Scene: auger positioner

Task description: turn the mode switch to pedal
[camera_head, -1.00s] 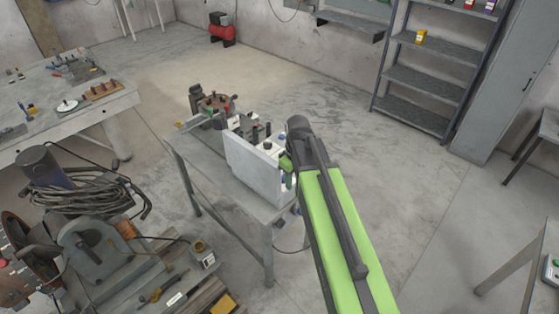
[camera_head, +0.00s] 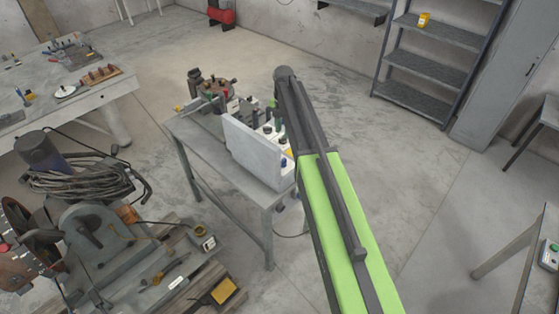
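A pale grey control box (camera_head: 252,150) stands on a small grey metal table (camera_head: 200,150) in the middle of the view. Its back faces me. Several small knobs and buttons, dark, red, white and blue, show along its far side (camera_head: 268,130); I cannot tell which is the mode switch or where it points. My green and dark grey arm (camera_head: 335,200) reaches up from the bottom, past the right side of the box. My gripper is hidden behind the arm's dark end, near the far right of the box.
A round positioner (camera_head: 212,92) sits at the table's back. A machine with coiled cable (camera_head: 75,180) stands on a pallet at the lower left. A workbench (camera_head: 60,95) is at the upper left, shelves (camera_head: 430,70) at the upper right. Open floor lies right of the table.

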